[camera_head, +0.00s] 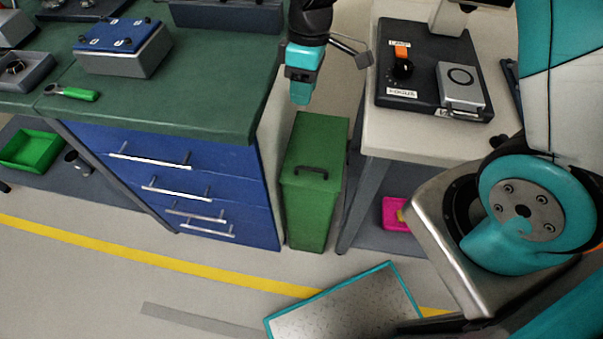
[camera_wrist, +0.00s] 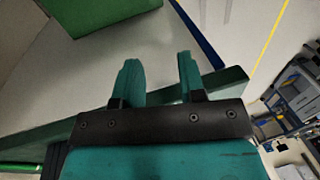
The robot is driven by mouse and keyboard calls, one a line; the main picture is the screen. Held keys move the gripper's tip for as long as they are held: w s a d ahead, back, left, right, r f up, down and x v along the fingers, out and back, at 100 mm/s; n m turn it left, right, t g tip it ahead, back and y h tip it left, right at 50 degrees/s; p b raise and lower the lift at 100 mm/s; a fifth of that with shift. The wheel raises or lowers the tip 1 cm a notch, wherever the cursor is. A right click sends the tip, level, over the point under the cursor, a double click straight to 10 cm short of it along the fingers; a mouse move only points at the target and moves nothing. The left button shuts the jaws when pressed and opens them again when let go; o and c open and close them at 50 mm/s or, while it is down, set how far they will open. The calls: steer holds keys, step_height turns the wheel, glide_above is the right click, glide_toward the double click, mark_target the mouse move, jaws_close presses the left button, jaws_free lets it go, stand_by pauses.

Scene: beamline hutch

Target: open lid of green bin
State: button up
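The green bin (camera_head: 308,215) stands on the floor in the gap between the blue-drawer bench and the pale table. Its lid (camera_head: 318,135) is shut, with a dark bar handle (camera_head: 311,171) near the front edge. My gripper (camera_head: 300,98) points down above the back of the lid, apart from it and behind the handle in the picture. In the wrist view my gripper's two teal fingers (camera_wrist: 160,72) are spread with nothing between them. A green surface (camera_wrist: 95,15) at the top there may be the bin; I cannot tell.
The green-topped bench (camera_head: 190,110) with drawer handles borders the bin on the left. The pale table (camera_head: 420,140) borders it on the right, carrying a black control panel (camera_head: 425,75). A pink container (camera_head: 393,214) sits below that table. The floor before the bin is partly clear.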

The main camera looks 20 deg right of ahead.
glide_above(302, 162)
step_height(302, 162, down, 6)
steer(key=shift+n, duration=0.3)
steer(key=s+f, duration=0.1)
steer(key=f, duration=0.4)
steer(key=s+a+f, duration=0.1)
steer(key=f, duration=0.5)
steer(key=s+f+b, duration=0.1)
steer(key=f, duration=0.4)
steer(key=shift+s+a+f, duration=0.15)
steer(key=shift+a+f, duration=0.05)
steer(key=shift+f, duration=0.15)
jaws_close()
